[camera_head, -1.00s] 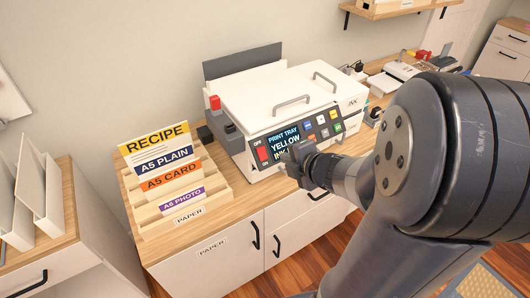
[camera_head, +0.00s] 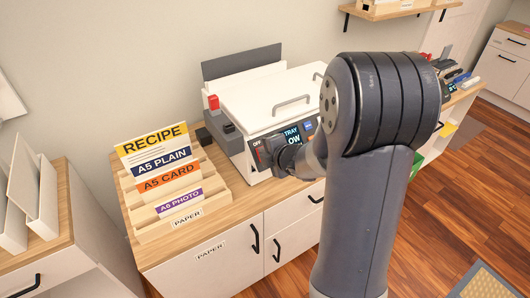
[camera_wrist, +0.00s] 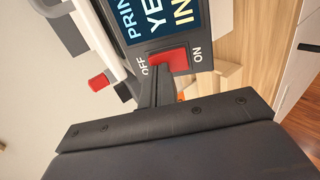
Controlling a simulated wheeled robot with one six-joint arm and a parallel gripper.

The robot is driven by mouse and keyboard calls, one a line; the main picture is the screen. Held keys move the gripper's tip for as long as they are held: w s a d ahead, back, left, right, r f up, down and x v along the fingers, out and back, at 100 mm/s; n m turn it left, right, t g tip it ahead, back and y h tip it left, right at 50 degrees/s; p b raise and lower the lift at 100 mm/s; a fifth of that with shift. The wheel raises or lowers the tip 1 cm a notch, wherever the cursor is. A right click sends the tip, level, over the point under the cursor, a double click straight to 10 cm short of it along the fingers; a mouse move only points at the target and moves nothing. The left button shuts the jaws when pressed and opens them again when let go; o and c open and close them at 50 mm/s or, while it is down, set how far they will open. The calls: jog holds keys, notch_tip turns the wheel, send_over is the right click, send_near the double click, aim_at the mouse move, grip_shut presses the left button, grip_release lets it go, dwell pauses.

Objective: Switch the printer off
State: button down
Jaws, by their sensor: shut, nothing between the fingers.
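The white printer (camera_head: 270,95) stands on the wooden counter, its dark front panel (camera_head: 292,133) partly covered by my arm. In the wrist view the red rocker switch (camera_wrist: 175,59) sits on the panel below the lit display (camera_wrist: 160,22), between the OFF and ON labels. My gripper (camera_wrist: 157,72) is shut and empty, its fingertips at the OFF end of the switch; whether they touch it I cannot tell. In the head view my gripper (camera_head: 269,154) is at the panel's left end and hides most of the switch. Which way the rocker is tipped is unclear.
A paper rack (camera_head: 180,220) with labelled dividers stands left of the printer. A red button (camera_head: 213,102) is on a grey part at the printer's left side; it also shows in the wrist view (camera_wrist: 98,82). Cabinets with black handles lie below the counter (camera_head: 235,205).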

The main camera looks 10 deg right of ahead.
jog(key=shift+r+p, duration=0.15)
jog(key=shift+p, duration=0.3)
jog(key=shift+w+a+r+g+p, duration=0.15)
jog(key=shift+g+p, duration=0.25)
jog(key=shift+p, duration=0.55)
jog(key=shift+f, duration=0.35)
jog(key=shift+r, duration=0.1)
jog(key=shift+w+r+p, duration=0.2)
jog(key=shift+r+p, duration=0.45)
jog(key=shift+r, duration=0.1)
